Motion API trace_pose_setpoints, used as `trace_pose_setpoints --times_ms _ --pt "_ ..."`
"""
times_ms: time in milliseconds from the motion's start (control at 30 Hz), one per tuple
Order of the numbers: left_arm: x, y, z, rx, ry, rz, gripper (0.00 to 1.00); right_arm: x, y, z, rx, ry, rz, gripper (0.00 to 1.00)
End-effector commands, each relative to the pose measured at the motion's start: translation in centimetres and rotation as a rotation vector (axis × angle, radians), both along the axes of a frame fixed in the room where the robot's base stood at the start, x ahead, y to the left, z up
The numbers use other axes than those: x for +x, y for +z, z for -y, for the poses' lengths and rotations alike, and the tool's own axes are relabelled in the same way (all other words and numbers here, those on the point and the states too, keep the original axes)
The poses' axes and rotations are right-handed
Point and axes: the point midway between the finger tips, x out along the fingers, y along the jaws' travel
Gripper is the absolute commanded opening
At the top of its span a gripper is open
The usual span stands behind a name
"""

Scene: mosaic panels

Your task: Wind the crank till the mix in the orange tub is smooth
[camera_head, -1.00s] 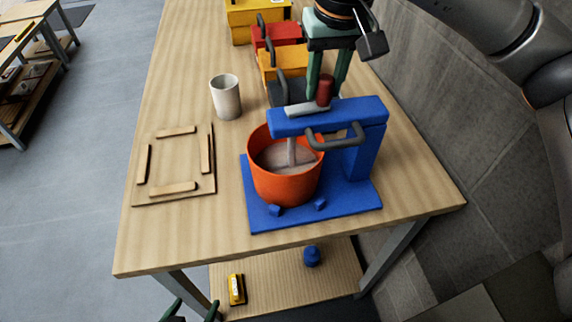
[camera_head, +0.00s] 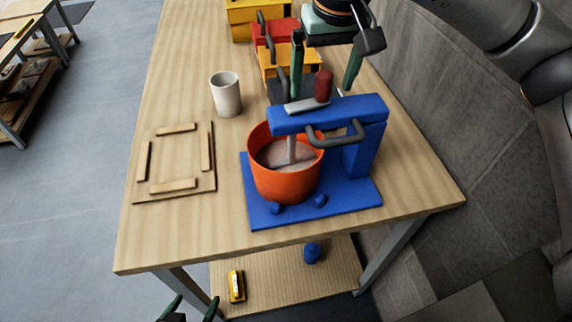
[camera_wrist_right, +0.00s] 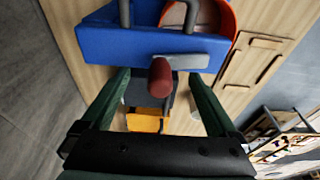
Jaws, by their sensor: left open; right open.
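The orange tub (camera_head: 283,183) stands on the blue mixer stand (camera_head: 345,205) and holds a greyish-pink mix (camera_head: 275,155) with uneven tones. A grey stirring shaft (camera_head: 291,150) dips into it. The crank's red knob (camera_head: 323,86) stands upright at the end of a light grey crank arm (camera_head: 305,106) on top of the stand. My right gripper (camera_head: 322,90) is open, its green fingers wide apart on either side of the knob; in the right wrist view the knob (camera_wrist_right: 160,78) sits between them, untouched. My left gripper (camera_head: 194,305) is open and empty at the bottom edge, below the table.
A grey handle (camera_head: 336,136) juts from the stand's front. Orange (camera_head: 279,60), red (camera_head: 273,35) and yellow (camera_head: 250,14) boxes stand behind. A lower shelf (camera_head: 275,285) carries small items.

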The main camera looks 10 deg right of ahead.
Motion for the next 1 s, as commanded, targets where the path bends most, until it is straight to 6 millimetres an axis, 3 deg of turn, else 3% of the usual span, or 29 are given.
trace_pose_setpoints --times_ms 367,1000 --pt "0.0 0.4 0.0 0.0 0.0 0.0 1.0 0.0 0.5 0.0 0.0 0.001 0.0 1.0" --pt "0.0 5.3 0.0 0.0 0.0 0.0 1.0 0.0 6.8 0.0 0.001 0.001 0.0 1.0"
